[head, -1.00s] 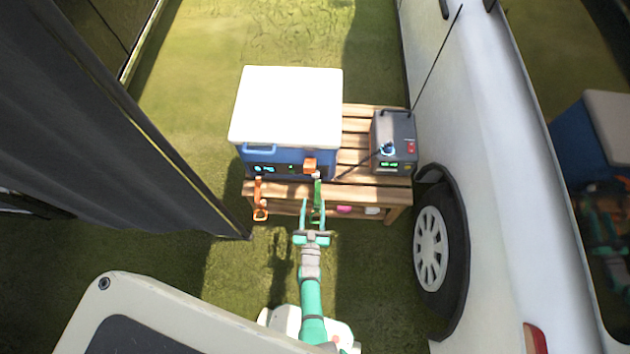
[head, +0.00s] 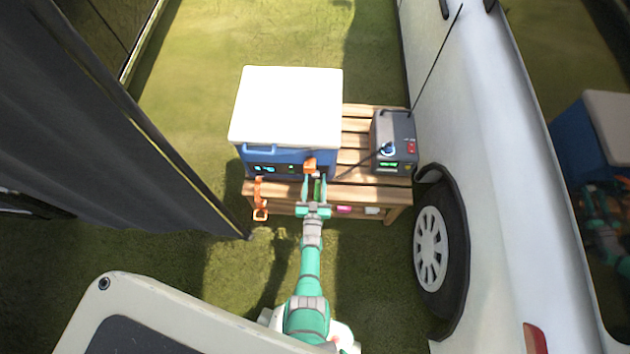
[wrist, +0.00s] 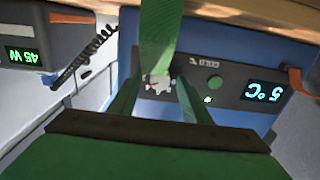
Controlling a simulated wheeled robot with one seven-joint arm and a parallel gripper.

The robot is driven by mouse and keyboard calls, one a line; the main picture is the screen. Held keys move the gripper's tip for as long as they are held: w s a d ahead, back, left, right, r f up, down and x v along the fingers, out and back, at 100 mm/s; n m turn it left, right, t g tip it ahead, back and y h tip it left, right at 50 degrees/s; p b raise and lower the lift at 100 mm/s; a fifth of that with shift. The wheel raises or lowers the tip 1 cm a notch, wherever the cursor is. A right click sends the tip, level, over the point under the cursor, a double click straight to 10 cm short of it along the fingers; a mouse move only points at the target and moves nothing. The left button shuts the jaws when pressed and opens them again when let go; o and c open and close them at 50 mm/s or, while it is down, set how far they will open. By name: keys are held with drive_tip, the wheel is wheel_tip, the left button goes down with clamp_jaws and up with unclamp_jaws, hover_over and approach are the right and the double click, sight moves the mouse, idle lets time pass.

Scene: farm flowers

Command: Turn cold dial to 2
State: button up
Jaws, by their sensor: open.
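The cooler (head: 285,105) is blue with a white lid and stands on a slatted wooden bench. The wrist view is upside down; its dark panel holds a pale lobed dial (wrist: 158,85), the word COLD, and a lit display (wrist: 263,92) reading 5°C. My gripper (head: 315,187) is open in front of the panel's right part. In the wrist view its fingers (wrist: 155,97) show on either side of the dial; I cannot tell whether they touch it. The dial's setting is too small to read, and the dial is hidden in the head view.
A green strap-like thing (wrist: 160,30) hangs by the bench edge, close to the dial and fingers. An orange tool (head: 260,200) hangs to the left. A grey power box (head: 394,140) with a cable stands right on the bench (head: 357,125). A white van (head: 460,150) bounds the right side.

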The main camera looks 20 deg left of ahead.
drive_tip(key=c, duration=1)
drive_tip(key=shift+m, duration=1.6)
drive_tip(key=shift+c, duration=0.2)
drive_tip(key=o, duration=1)
drive_tip(key=shift+o, duration=0.2)
drive_tip(key=shift+s, duration=0.15)
drive_tip(key=v, duration=1)
drive_tip(key=shift+s, duration=0.3)
